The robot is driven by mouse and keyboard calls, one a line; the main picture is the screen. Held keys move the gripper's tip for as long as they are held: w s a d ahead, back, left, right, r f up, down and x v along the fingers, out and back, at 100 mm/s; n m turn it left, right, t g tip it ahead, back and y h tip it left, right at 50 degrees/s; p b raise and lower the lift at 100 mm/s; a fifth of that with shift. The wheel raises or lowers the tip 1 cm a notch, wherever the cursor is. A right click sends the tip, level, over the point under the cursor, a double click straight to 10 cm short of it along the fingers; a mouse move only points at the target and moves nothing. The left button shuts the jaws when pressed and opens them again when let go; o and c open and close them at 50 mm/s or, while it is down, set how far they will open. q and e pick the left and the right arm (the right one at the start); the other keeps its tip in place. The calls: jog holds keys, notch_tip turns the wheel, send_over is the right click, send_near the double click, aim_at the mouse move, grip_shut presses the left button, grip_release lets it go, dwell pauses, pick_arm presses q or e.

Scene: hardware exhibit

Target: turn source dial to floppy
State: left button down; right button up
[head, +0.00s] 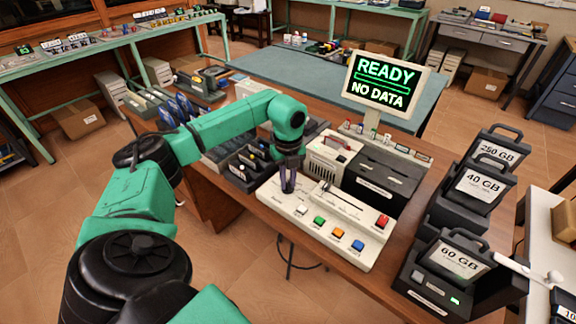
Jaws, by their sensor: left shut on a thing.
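The white control panel (340,236) lies on the wooden desk. It carries a slider, a white, a green, an orange and a blue button, and a red button at its right end. My left gripper (288,186) points down at the panel's back left corner, its fingers shut on what I take to be the source dial. The gripper hides the dial, so its pointer and labels cannot be read. A screen (384,82) behind the panel reads "READY" and "NO DATA". My right gripper is not in view.
A beige drive unit (328,152) and a black box (381,187) stand just behind the panel. Black units labelled in GB, including a 60 GB one (455,261), stand at the right. Black trays (240,168) sit left of my gripper. The panel's front is clear.

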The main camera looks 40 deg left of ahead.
aim_at(288, 183)
pick_arm(q)
jog(key=shift+w+a+r, duration=0.1)
jog(key=shift+w+r, duration=0.05)
jog(key=shift+n, duration=0.3)
jog(key=c, duration=0.8)
grip_release()
notch_tip(288, 183, up, 14)
jog(key=shift+r, duration=0.2)
